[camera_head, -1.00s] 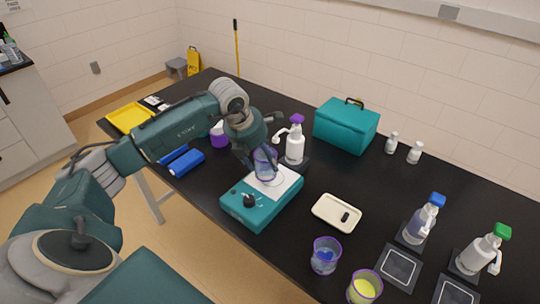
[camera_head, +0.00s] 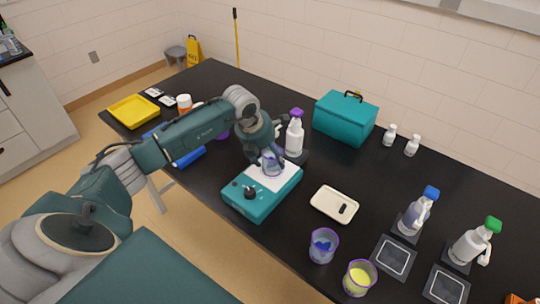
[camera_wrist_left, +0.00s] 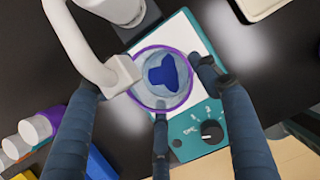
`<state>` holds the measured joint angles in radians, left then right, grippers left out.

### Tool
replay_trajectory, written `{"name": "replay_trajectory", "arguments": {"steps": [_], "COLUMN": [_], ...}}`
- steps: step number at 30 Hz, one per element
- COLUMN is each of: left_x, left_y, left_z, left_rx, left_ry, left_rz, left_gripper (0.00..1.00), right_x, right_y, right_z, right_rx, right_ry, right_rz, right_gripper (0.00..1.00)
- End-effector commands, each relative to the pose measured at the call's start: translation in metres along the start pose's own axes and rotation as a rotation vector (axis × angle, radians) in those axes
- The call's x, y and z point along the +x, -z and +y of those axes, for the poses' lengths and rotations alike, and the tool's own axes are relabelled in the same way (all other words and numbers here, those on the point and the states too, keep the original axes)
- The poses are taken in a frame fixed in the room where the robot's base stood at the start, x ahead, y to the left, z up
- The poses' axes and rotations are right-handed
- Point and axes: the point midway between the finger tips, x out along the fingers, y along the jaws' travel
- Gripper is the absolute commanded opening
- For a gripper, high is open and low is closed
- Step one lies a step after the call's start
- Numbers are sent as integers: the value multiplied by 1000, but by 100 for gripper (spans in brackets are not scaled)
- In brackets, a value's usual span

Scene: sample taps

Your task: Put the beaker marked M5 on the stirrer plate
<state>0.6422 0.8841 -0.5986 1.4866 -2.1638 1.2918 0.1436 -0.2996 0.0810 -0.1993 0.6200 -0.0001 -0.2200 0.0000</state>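A clear beaker with a purple rim (camera_head: 272,165) stands on the white top of the teal stirrer plate (camera_head: 255,204). In the left wrist view the beaker (camera_wrist_left: 164,76) shows from above with something blue inside, over the plate (camera_wrist_left: 184,127); no marking can be read. My left gripper (camera_head: 264,154) is around the beaker. In the left wrist view its dark fingers are spread: the left one is clear of the glass, the right and middle ones are close to the rim. My right gripper is not in view.
A white bottle with a purple cap (camera_head: 294,134) stands right behind, its spout close to the beaker. A cream tray (camera_head: 322,210), a beaker with blue (camera_head: 322,246) and one with yellow (camera_head: 359,278) stand to the right. A teal case (camera_head: 345,122) stands behind.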

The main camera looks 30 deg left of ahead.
Motion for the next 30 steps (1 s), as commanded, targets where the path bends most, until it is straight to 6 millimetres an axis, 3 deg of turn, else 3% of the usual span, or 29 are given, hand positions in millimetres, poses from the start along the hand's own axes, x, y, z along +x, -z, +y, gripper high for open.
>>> {"name": "replay_trajectory", "arguments": {"steps": [12,14,30], "left_x": [-5,-8,-109], "left_y": [-2,-1,-1], "left_z": [0,0,1], "left_rx": [0,1,0], "left_ry": [0,0,-2], "left_rz": [0,-2,-3], "left_gripper": [76,76,76], "right_x": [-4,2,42], "right_y": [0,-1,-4], "right_z": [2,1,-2], "right_rx": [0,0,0], "right_ry": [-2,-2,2], "right_rz": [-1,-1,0], "right_gripper": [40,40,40]}}
